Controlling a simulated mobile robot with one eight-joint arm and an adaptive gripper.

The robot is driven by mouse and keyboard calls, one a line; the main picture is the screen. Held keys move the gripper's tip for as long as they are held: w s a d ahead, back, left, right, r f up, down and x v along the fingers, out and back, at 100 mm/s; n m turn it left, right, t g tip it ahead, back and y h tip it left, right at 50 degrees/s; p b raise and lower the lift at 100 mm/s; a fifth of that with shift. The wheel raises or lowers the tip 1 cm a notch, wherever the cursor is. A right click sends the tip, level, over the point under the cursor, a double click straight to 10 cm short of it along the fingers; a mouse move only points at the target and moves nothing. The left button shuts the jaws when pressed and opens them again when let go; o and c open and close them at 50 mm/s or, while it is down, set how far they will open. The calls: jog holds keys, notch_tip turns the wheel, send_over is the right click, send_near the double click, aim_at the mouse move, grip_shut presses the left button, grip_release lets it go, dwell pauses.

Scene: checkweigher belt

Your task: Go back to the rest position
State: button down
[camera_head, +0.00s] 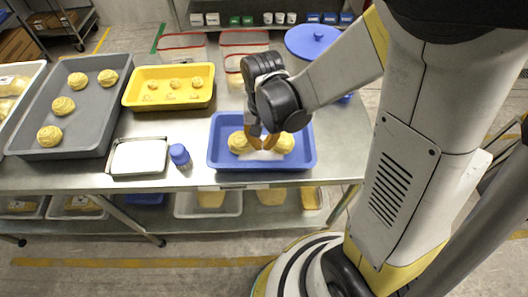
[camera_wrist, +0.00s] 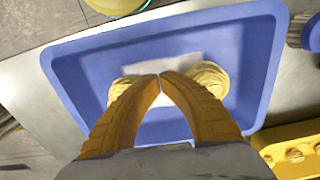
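My gripper (camera_head: 262,142) is over the blue tray (camera_head: 213,150) on the steel table. In the wrist view its two orange fingers (camera_wrist: 160,78) meet or nearly meet at the tips, with nothing seen between them. Two pale yellow swirled buns, a left one (camera_head: 238,143) and a right one (camera_head: 285,143), lie in the blue tray, one on each side of the fingers. A white patch (camera_wrist: 175,66) on the tray floor shows between the buns. The fingers hide part of both buns in the wrist view.
Red-rimmed clear containers (camera_head: 244,40) and a blue round lid (camera_head: 312,40) stand behind.

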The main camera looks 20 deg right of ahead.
notch_tip(320, 180, up, 10)
jog(key=p, duration=0.3)
jog(key=shift+s+f, duration=0.25)
jog(key=s+d+r+n+t, duration=0.1)
jog(key=s+r+n+t, duration=0.1)
jog(key=r, duration=0.3)
jog(key=s+d+r+n+t, duration=0.1)
jog(key=s+r+n+t, duration=0.1)
jog(key=s+r+t, duration=0.2)
jog(key=shift+d+r+t, duration=0.25)
jog(key=shift+r+t, duration=0.25)
jog(key=shift+r, duration=0.5)
